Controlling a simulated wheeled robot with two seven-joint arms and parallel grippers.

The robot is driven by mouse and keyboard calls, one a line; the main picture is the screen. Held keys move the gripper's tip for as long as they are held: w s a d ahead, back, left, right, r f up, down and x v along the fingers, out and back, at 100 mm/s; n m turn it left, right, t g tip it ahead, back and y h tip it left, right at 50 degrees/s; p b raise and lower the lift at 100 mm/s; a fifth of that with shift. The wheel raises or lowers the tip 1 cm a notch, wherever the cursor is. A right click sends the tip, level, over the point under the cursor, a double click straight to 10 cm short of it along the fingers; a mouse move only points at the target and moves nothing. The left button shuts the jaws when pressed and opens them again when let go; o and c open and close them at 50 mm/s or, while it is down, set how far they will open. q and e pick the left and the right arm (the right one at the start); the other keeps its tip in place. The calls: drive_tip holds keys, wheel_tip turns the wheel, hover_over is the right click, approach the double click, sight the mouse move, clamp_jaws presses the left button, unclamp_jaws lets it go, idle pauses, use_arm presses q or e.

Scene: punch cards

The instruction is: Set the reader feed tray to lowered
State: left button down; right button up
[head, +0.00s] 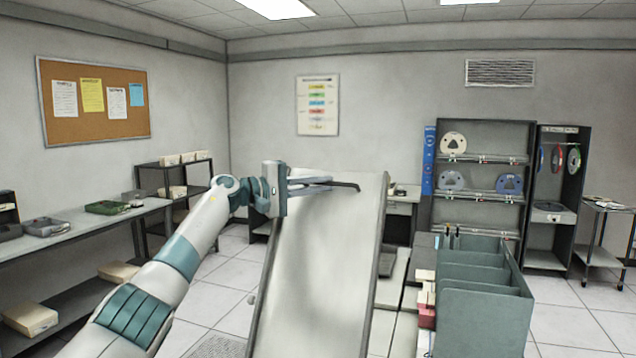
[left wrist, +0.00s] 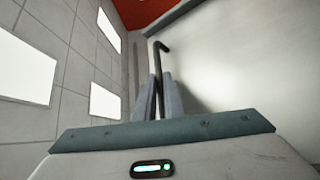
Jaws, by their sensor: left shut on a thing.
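The reader feed tray appears to be the large light-grey panel (head: 320,260), which stands steeply raised in front of me in the head view. A thin dark rod with a bent end (head: 348,185) shows near its top edge. My left gripper (head: 322,184) is shut on this rod, and the rod's hooked end sticks out past the fingertips. In the left wrist view the rod (left wrist: 157,62) runs between the two grey fingers (left wrist: 160,92), with the pale panel (left wrist: 240,75) to the right. The panel hides what lies behind it. My right gripper is not in view.
A grey-green divided bin (head: 485,315) stands at the right, with card stacks (head: 427,300) beside it. A bench (head: 85,230) with trays runs along the left. Shelves of reels (head: 480,185) stand at the back right. Tiled floor (head: 215,290) shows left of the panel.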

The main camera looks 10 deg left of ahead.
use_arm(q)
drive_tip(key=shift+w+a+r, duration=0.1)
drive_tip(key=shift+r, duration=0.6)
drive_tip(key=c, duration=1.8)
unclamp_jaws()
drive_tip(key=shift+c, duration=0.2)
drive_tip(key=shift+f, duration=0.2)
drive_tip(key=shift+f, duration=0.2)
drive_tip(key=b+v, duration=0.8)
drive_tip(key=v, duration=0.9)
drive_tip(key=shift+s+b, duration=0.25)
drive_tip(key=shift+b, duration=0.1)
drive_tip(key=shift+a, duration=0.1)
drive_tip(key=shift+c, duration=0.3)
